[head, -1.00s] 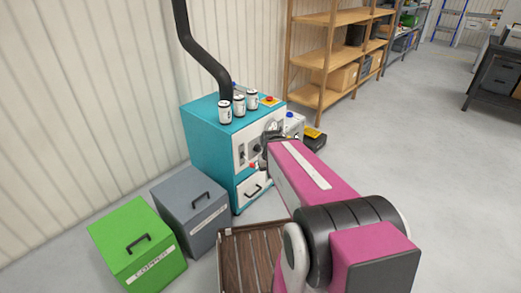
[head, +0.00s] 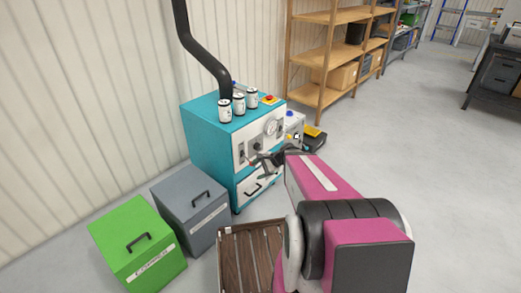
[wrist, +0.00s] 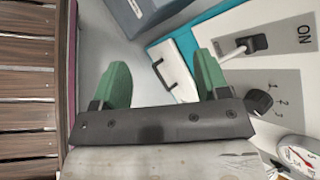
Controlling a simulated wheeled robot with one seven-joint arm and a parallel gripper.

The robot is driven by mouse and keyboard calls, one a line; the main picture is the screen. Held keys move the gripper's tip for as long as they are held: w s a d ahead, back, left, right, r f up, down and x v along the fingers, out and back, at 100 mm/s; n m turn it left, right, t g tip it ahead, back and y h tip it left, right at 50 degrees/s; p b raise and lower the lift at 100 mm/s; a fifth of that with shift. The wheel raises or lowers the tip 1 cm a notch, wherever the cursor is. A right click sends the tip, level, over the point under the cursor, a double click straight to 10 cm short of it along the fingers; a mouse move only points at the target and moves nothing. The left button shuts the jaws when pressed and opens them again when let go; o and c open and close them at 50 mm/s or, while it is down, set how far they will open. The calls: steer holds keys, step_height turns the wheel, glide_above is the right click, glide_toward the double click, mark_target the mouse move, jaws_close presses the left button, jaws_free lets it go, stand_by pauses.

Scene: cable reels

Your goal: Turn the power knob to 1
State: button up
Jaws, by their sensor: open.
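The teal machine (head: 212,140) has a light front panel. On it, a black power knob (wrist: 258,103) shows in the wrist view, with small numerals beside it. A toggle switch (wrist: 240,48) with an ON label is above the knob in that view, and a round gauge (wrist: 298,157) is below it. My gripper (wrist: 163,82) is open and empty, its two green fingers apart. The knob is outside the gap, to the right of the right finger, and not touched. In the head view my gripper (head: 264,165) is in front of the panel's lower part.
A drawer with a handle (wrist: 166,75) is below the panel. Several cans (head: 238,104) stand on the machine. A grey bin (head: 192,207), a green bin (head: 138,245) and a slatted wooden crate (head: 250,255) are nearby.

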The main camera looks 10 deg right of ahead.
steer(key=w+d+f+m+t+y, duration=0.1)
steer(key=w+d+m+t+y, duration=0.25)
steer(key=w+m+t, duration=0.35)
steer(key=m+t+h, duration=0.2)
steer(key=m+t, duration=0.2)
steer(key=m, duration=0.6)
glide_toward(260, 148)
steer(key=shift+y, duration=0.25)
steer(key=x, duration=0.9)
steer(key=shift+w+a, duration=0.15)
steer(key=shift+a, duration=0.05)
steer(key=c, duration=0.9)
